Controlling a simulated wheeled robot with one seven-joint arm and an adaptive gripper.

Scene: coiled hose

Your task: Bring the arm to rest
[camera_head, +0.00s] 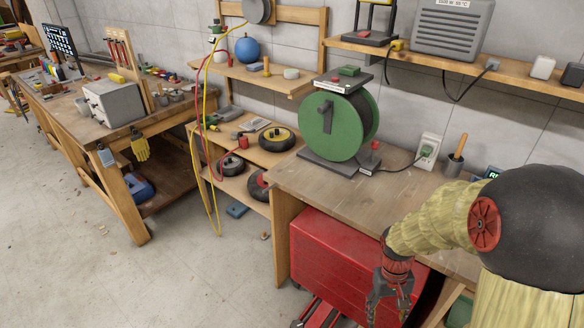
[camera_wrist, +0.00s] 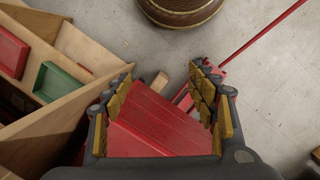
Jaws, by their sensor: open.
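My gripper (camera_head: 388,298) hangs at the lower right of the head view, in front of the workbench and the red metal box beneath it. In the wrist view my gripper (camera_wrist: 163,98) has its two padded fingers spread wide, with nothing held between them. A red surface shows behind and between the fingers there; I cannot tell whether it is touched. My arm bends down from the right side of the head view. The green hose reel (camera_head: 335,127) stands upright on the workbench (camera_head: 330,192), well apart from my gripper.
The red box (camera_head: 335,255) sits under the bench, close to my gripper. A cup with a wooden handle (camera_head: 453,165) stands near the wall. In the wrist view a wooden compartment (camera_wrist: 70,60) is at left and a round brown object (camera_wrist: 180,12) at top. Floor (camera_head: 180,285) is clear at left.

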